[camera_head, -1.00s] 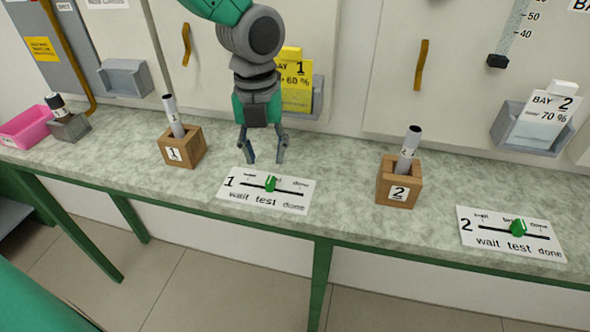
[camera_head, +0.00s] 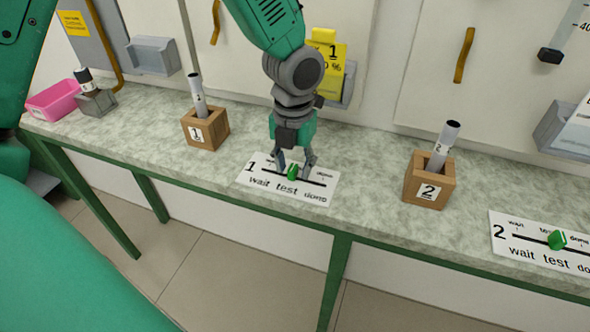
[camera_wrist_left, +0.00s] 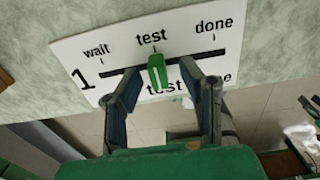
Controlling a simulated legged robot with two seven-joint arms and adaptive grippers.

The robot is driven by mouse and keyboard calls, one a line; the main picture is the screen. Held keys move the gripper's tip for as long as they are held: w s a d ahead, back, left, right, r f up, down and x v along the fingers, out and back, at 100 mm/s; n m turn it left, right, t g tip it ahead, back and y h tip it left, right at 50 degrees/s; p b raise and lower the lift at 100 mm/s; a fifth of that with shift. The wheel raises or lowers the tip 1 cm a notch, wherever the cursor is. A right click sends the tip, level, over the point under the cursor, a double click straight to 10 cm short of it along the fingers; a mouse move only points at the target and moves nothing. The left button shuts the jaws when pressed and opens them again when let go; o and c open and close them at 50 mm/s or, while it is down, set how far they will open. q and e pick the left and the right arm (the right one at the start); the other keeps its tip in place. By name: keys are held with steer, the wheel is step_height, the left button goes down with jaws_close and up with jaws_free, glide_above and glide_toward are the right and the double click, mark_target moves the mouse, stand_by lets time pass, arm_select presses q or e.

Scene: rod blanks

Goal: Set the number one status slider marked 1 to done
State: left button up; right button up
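The slider plate marked 1 (camera_head: 262,183) lies flat on the bench, with wait, test and done along a black track. Its green knob (camera_head: 292,171) stands at test; the knob also shows in the left wrist view (camera_wrist_left: 157,72). My left gripper (camera_head: 295,170) points down over the plate. Its fingers (camera_wrist_left: 162,90) are open, one on each side of the knob, with gaps visible between fingers and knob.
A wooden block marked 1 (camera_head: 212,128) holds a rod behind left; a block marked 2 (camera_head: 430,190) holds another at right. Slider plate 2 (camera_head: 512,243) lies farther right. A pink bin (camera_head: 52,102) is at far left. Bench between the blocks is otherwise clear.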

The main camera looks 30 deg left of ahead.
mark_target(323, 185)
arm_select(q)
steer(key=shift+a+f, duration=0.3)
steer(key=shift+f, duration=0.3)
steer(key=shift+d, duration=0.15)
steer(key=shift+d+r, duration=0.1)
steer(key=shift+d, duration=0.05)
jaws_close()
steer(key=d+p, duration=0.1)
steer(key=w+d+p, duration=0.1)
steer(key=d, duration=0.1)
steer(key=d+p, duration=0.1)
steer(key=d, duration=0.1)
steer(key=shift+w+d+r+p, duration=0.15)
steer(key=shift+w+d+p, duration=0.1)
steer(key=shift+p, duration=0.15)
steer(key=shift+d, duration=0.3)
